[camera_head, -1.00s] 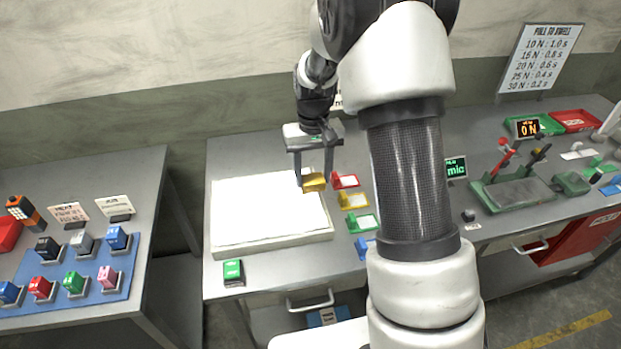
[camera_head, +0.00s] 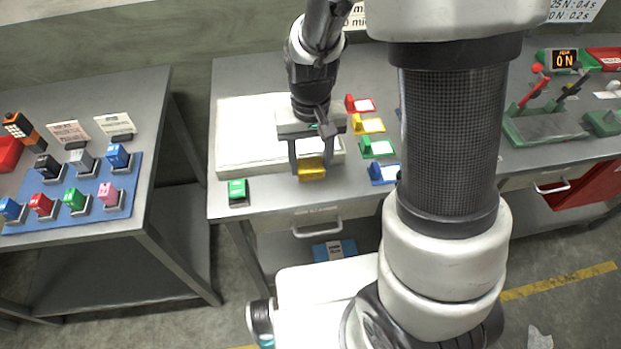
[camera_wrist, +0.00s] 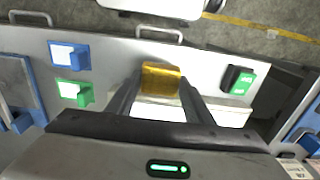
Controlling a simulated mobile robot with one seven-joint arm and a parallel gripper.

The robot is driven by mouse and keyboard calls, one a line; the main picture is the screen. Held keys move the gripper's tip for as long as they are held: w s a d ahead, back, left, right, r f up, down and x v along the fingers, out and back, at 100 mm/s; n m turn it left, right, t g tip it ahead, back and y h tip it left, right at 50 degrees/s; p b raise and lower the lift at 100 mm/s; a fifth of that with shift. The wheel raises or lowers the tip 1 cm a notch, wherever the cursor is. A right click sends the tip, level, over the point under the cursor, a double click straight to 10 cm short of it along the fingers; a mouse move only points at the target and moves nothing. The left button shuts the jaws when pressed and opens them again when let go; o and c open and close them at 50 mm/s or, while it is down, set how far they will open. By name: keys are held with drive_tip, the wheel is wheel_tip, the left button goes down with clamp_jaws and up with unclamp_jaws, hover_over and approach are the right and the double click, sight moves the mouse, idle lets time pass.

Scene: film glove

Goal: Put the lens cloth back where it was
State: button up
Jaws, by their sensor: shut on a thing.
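My gripper (camera_head: 311,170) points down and is shut on a small gold-yellow block (camera_head: 311,174). It holds the block over the front part of the bench, just off the near edge of the white panel (camera_head: 245,165). In the wrist view the gold block (camera_wrist: 161,79) sits between the two dark fingers. I cannot make out a lens cloth for certain. A blue item with a pale label (camera_head: 334,250) lies low, below the bench top, and may be a packet; its contents cannot be told.
A green block (camera_head: 237,191) stands left of the gripper on the bench (camera_head: 260,203). Red (camera_head: 358,104), yellow (camera_head: 368,124), green (camera_head: 376,147) and blue (camera_head: 383,173) label holders line the right. A left table (camera_head: 150,180) carries several coloured blocks on a blue mat (camera_head: 130,185).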

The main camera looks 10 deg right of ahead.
sight(311, 168)
drive_tip(key=shift+f, duration=2.7)
drive_tip(key=shift+f+b, duration=0.25)
drive_tip(key=shift+b, duration=0.15)
drive_tip(key=o, duration=1)
drive_tip(key=shift+r, duration=0.1)
wheel_tip(311, 168, up, 13)
drive_tip(key=shift+f+p, duration=0.2)
drive_tip(key=shift+p, duration=0.6)
drive_tip(key=s+d+r+t, duration=0.2)
drive_tip(key=s+r, duration=0.2)
drive_tip(key=r, duration=0.1)
drive_tip(key=s+d+r+t, duration=0.1)
drive_tip(key=s+r, duration=0.2)
drive_tip(key=r, duration=0.3)
drive_tip(key=s+d+r+t, duration=0.2)
drive_tip(key=s+r, duration=0.2)
drive_tip(key=r, duration=0.1)
drive_tip(key=shift+s+d+r+t, duration=0.15)
drive_tip(key=shift+s+d+t, duration=0.15)
drive_tip(key=shift+s+d, duration=0.05)
